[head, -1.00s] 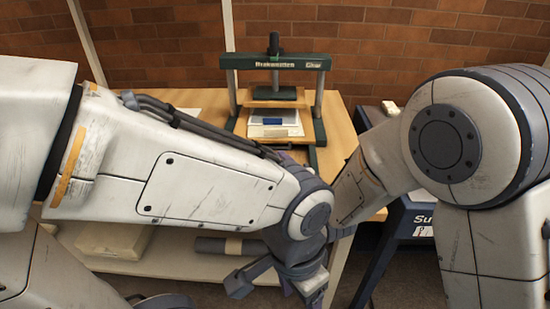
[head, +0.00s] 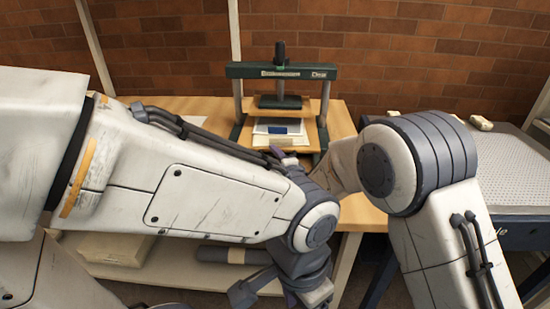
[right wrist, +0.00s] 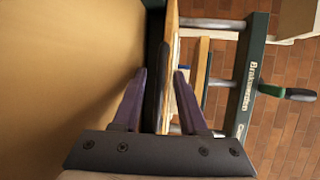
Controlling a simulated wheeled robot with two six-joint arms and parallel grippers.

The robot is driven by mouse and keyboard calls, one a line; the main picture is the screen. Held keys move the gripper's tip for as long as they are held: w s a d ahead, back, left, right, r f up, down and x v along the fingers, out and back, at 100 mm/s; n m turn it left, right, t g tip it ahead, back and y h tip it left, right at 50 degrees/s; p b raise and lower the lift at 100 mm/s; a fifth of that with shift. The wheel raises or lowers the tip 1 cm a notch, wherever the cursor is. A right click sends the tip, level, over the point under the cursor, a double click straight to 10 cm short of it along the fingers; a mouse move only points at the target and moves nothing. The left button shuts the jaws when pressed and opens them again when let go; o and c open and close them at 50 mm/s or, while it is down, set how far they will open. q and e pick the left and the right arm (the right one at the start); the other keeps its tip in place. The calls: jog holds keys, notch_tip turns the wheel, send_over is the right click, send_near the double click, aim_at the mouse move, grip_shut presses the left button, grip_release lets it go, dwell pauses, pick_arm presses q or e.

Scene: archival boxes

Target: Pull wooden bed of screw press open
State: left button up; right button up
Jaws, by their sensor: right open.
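The screw press (head: 237,72) has a dark green frame and stands on the wooden table. Its wooden bed (head: 313,142) carries white sheets and a blue item (head: 278,129). My right gripper (head: 277,153) is mostly hidden behind my left arm; a purple finger shows at the bed's front edge. In the right wrist view the right gripper (right wrist: 160,76) is open, its two purple fingers on either side of the bed's edge (right wrist: 170,40) and a dark strip. Contact cannot be told. My left gripper (head: 285,289) hangs low in front of the table, its jaws unclear.
A shelf below holds a pale box (head: 115,249) and a grey roll (head: 232,252). A blue-framed stand with a perforated top (head: 515,185) is at the right. A brick wall is behind.

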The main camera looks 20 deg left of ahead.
grip_shut()
jog(key=shift+d, duration=0.1)
dwell(1.2)
